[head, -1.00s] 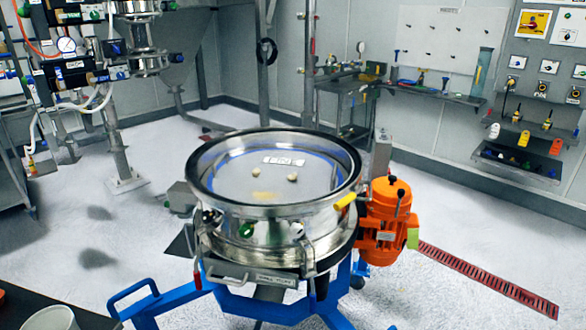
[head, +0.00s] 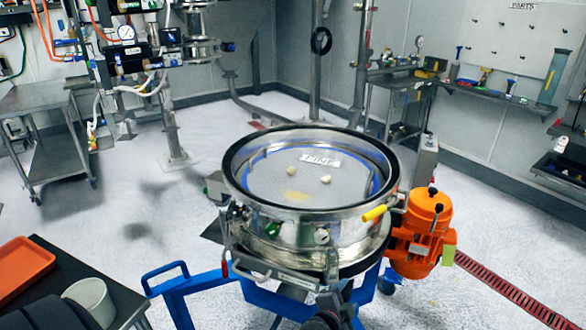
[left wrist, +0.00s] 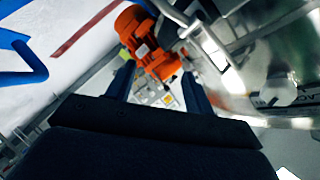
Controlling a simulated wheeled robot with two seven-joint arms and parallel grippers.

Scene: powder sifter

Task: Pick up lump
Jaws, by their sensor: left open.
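Two small pale lumps lie apart on the mesh inside the round steel sifter (head: 235,185) in the head view. One lump (head: 291,169) is left of centre, and the other lump (head: 325,179) is a little right and nearer. My left gripper shows in the left wrist view (left wrist: 158,88) with its two dark fingers apart and nothing visible between them. The orange motor (left wrist: 150,45) and the sifter's steel side (left wrist: 285,55) lie beyond the fingers. No lump shows in the left wrist view. My right gripper cannot be made out.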

